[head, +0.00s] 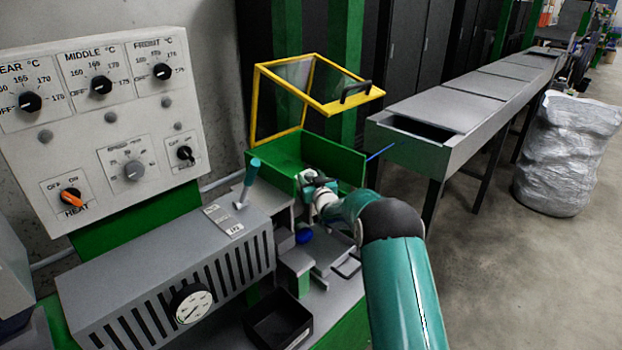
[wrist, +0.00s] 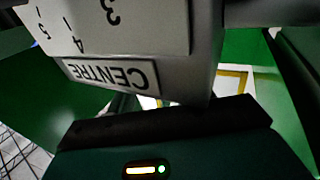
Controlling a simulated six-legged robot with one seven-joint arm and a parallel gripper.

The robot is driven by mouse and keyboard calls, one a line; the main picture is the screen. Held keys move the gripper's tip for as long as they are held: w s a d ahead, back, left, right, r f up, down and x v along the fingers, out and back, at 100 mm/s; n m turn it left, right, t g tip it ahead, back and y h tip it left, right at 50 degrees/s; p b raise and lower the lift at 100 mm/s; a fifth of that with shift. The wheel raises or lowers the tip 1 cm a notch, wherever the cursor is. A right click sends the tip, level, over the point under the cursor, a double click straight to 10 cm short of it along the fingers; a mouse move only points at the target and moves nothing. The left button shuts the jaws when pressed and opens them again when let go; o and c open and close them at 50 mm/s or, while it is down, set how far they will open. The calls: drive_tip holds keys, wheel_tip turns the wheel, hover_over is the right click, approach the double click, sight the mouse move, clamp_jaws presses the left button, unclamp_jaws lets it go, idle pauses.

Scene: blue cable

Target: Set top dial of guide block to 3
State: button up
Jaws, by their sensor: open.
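My gripper (head: 312,181) is at the end of my teal arm, inside the open green box of the machine. It is open. In the wrist view a light grey block (wrist: 120,30) fills the upper middle, close in front of my gripper's dark bar. A plate on it carries the upside-down word CENTRE (wrist: 110,76) and a number scale (wrist: 90,30) with 3, 4 and 5. I take this for the guide block. The dial knob and its pointer are out of view, so the setting cannot be read. In the head view my gripper and arm hide most of this spot.
A yellow-framed guard (head: 318,85) stands raised over the green box (head: 345,160). A teal-handled lever (head: 249,180) stands to the left. A thin blue cable (head: 381,152) shows right of the box, by a long grey trough (head: 440,145). A control panel (head: 95,150) stands at left.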

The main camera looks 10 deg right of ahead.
drive_tip(key=shift+w, duration=0.2)
drive_tip(key=c, duration=1)
drive_tip(key=shift+o, duration=0.2)
drive_tip(key=shift+d+n+y, duration=0.15)
drive_tip(key=shift+n+y, duration=0.35)
drive_tip(key=shift+y, duration=0.3)
drive_tip(key=n+y, duration=0.1)
drive_tip(key=n+g+y, duration=0.1)
drive_tip(key=y, duration=0.1)
drive_tip(key=shift+w+d+g, duration=0.1)
drive_tip(key=shift+d+g, duration=0.15)
drive_tip(key=shift+g, duration=0.05)
drive_tip(key=n+g+y, duration=0.1)
drive_tip(key=n+y, duration=0.1)
drive_tip(key=n+g+y, duration=0.2)
drive_tip(key=y, duration=0.1)
drive_tip(key=shift+w+d, duration=0.1)
drive_tip(key=shift+w, duration=0.05)
drive_tip(key=shift+n+g+y, duration=0.6)
drive_tip(key=shift+g+y, duration=0.1)
drive_tip(key=shift+g, duration=0.1)
drive_tip(key=shift+n+g+y, duration=0.4)
drive_tip(key=shift+g, duration=0.1)
